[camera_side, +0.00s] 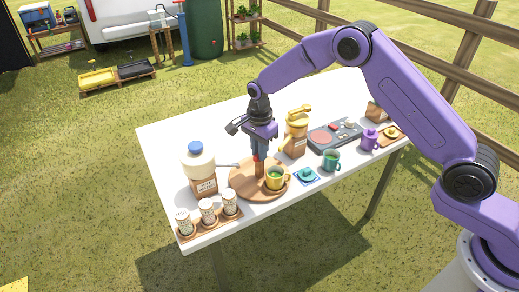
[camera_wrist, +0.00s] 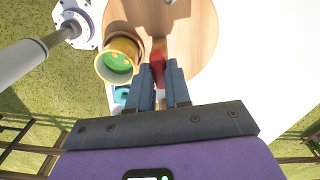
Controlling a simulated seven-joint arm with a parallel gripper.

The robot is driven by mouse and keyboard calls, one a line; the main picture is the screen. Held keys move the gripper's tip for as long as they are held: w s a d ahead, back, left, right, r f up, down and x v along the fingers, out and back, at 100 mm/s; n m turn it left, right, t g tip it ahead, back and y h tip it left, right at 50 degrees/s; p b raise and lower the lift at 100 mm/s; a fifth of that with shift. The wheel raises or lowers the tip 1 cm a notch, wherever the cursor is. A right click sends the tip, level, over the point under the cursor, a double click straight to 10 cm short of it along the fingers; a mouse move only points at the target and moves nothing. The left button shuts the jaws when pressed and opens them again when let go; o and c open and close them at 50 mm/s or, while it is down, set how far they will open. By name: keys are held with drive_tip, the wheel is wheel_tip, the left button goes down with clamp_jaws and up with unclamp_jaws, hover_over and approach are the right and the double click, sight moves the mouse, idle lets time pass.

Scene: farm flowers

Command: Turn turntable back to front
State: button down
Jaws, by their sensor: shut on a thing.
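The turntable (camera_side: 241,180) is a round wooden disc lying on the white table in the side view. It also fills the upper middle of the wrist view (camera_wrist: 196,45). An upright brown post (camera_side: 260,170) stands on it. My gripper (camera_side: 259,155) points down at this post, its blue fingers shut around its upper part. In the wrist view my gripper (camera_wrist: 161,82) has a red piece (camera_wrist: 158,72) between its fingers. A yellow mug (camera_side: 276,179) with green content stands on the disc's front right part, close beside the post; it also shows in the wrist view (camera_wrist: 119,58).
Left of the disc stand a large jar (camera_side: 199,172) with a blue lid and a tray (camera_side: 188,236) with several canisters. To the right are a teal cup (camera_side: 307,174), a green mug (camera_side: 331,160), a yellow-topped grinder (camera_side: 296,134) and a stove (camera_side: 335,135).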

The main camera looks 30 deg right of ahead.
drive_tip(key=shift+r+m, duration=0.1)
drive_tip(key=shift+m, duration=1.6)
drive_tip(key=c, duration=1.1)
unclamp_jaws()
drive_tip(key=shift+o, duration=0.2)
wheel_tip(320, 180, up, 17)
drive_tip(key=shift+r, duration=0.2)
